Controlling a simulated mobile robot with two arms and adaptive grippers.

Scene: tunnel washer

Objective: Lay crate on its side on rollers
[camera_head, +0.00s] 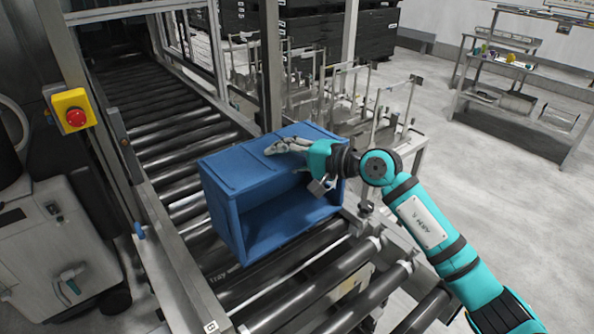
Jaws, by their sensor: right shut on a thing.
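A blue crate (228,213) is on the grey rollers (180,143) in the middle of the head view. It is turned on its side, with its open face toward the front right and a long wall on top. Its lower edge appears to meet the rollers; I cannot tell whether it lies fully flat. My right gripper (304,163) is shut on the crate at its upper right edge. One grey finger lies over the top face and another part shows at the opening. My left gripper is out of view.
A yellow box with a red emergency button (74,113) stands left of the conveyor. Metal side rails and an upright post (271,65) border the rollers. Wire racks (350,95) stand behind, and a metal shelf (520,100) stands at the right. Rollers behind the crate are clear.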

